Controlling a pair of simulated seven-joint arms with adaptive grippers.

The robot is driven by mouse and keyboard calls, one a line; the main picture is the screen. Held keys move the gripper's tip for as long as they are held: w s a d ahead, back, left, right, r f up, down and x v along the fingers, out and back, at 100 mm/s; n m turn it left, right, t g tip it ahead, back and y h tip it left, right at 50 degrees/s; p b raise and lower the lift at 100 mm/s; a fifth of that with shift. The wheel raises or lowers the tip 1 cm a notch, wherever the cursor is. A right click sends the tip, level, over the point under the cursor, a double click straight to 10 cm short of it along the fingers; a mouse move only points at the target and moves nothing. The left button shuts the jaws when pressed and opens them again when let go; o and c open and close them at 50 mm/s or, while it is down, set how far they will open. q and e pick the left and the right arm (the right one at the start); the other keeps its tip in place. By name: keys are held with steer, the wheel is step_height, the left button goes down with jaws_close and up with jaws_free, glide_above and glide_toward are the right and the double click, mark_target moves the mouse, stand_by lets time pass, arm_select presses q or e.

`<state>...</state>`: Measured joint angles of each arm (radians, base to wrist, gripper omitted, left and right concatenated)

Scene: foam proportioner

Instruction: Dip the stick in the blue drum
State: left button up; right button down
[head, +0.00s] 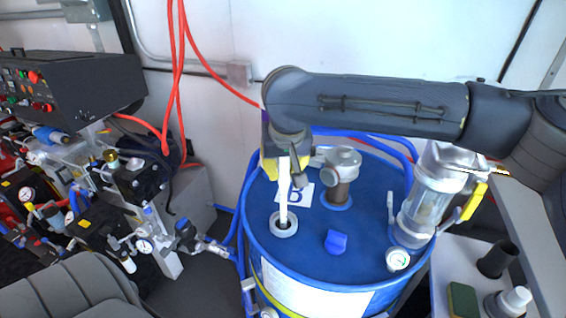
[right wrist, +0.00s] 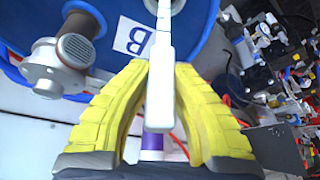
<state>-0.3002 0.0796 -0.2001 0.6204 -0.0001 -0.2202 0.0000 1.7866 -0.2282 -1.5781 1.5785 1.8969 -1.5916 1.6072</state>
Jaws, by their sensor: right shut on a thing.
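The blue drum (head: 340,260) stands upright in the middle of the head view, with a white label marked B on its lid. A pale ring surrounds an open port (head: 283,231) in the lid. My right gripper (head: 286,176), with yellow fingers, is above the lid and shut on the white stick (head: 283,201). The stick hangs nearly upright, and its lower end lines up with the port; how deep it sits is unclear. In the right wrist view the stick (right wrist: 160,90) runs between the yellow fingers (right wrist: 160,68) towards the drum (right wrist: 195,35). My left gripper is not in view.
On the lid are a metal pump fitting (head: 341,180), a blue cap (head: 336,242) and a clear cylinder (head: 428,200) with a gauge. Red and blue hoses pass behind. Valves and a control panel (head: 70,88) fill the left; a grey seat (head: 75,290) is in front.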

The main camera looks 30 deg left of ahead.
mark_target(283, 193)
steer(key=shift+f, duration=3.8)
